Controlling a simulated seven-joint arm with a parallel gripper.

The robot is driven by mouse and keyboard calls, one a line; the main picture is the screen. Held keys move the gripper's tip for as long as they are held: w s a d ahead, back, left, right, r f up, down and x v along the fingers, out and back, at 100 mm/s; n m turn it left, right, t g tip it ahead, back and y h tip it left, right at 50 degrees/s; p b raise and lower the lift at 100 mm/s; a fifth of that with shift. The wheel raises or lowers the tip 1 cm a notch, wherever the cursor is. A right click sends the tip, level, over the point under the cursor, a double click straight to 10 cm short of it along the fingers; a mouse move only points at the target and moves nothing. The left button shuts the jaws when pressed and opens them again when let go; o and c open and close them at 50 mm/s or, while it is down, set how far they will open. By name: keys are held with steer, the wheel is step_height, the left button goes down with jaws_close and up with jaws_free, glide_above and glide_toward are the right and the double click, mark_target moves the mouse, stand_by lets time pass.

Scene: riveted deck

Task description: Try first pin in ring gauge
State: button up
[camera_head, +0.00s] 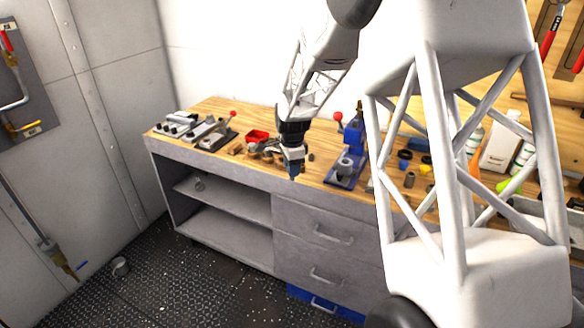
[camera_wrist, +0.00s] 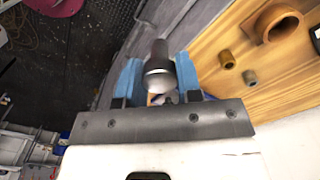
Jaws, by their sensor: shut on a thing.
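My gripper (camera_head: 293,172) is over the front edge of the workbench in the head view. In the wrist view my gripper (camera_wrist: 158,78) has its blue fingers shut on a dark grey metal pin (camera_wrist: 160,68) with a rounded, shiny near end. The pin is too small to make out in the head view. A brown ring (camera_wrist: 267,24) with a wide hole, possibly the ring gauge, lies on the wooden top at upper right of the wrist view, apart from the pin. Two small cylinders, one brown (camera_wrist: 226,59) and one greyish (camera_wrist: 249,77), stand near it.
A blue press (camera_head: 354,138) with a grey cylindrical part (camera_head: 344,165) stands right of my gripper. The wooden bench top (camera_head: 212,105) has bare room at the back left. Drawers and shelves lie below.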

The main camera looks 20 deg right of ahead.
steer(key=shift+w, duration=0.1)
steer(key=w+d+r, duration=0.1)
steer(key=w+r, duration=0.1)
steer(key=w, duration=0.7)
steer(key=w+d+r, duration=0.2)
steer(key=w, duration=0.8)
steer(key=w+d+r, duration=0.2)
steer(key=w, duration=0.8)
steer(key=shift+d+r, duration=0.25)
steer(key=shift+r, duration=0.15)
steer(key=shift+f, duration=0.15)
step_height(320, 180, down, 6)
stand_by(0.3)
steer(key=shift+f, duration=0.9)
stand_by(3.0)
